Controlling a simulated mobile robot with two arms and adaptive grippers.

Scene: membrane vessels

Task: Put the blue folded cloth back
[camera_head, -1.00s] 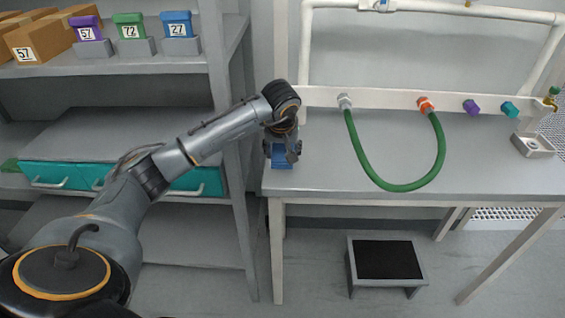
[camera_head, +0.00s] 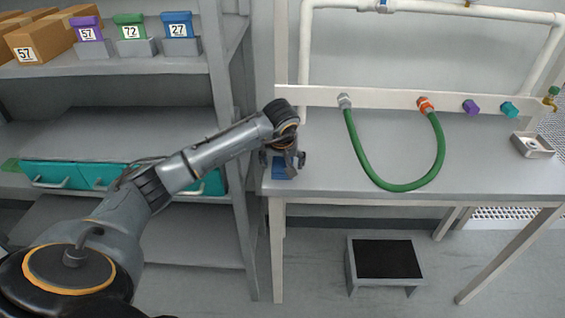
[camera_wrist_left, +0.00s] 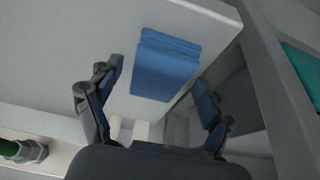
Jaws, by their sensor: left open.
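The blue folded cloth (camera_head: 280,173) lies on the left end of the grey table, near its front left corner. In the left wrist view the cloth (camera_wrist_left: 166,66) lies flat on the table, beyond and between the spread fingers. My left gripper (camera_head: 287,163) hangs over that corner, pointing down and partly covering the cloth in the head view. In the wrist view its fingers (camera_wrist_left: 160,95) are open, with nothing between the pads. I cannot tell the exact height above the cloth. My right gripper is not in view.
The table (camera_head: 345,185) carries a white rail with a green hose (camera_head: 383,186) looped between two fittings. A shelf unit (camera_head: 232,150) with teal drawers (camera_head: 60,174) stands close on the left. A black-topped step (camera_head: 387,259) is on the floor. The table's middle front is clear.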

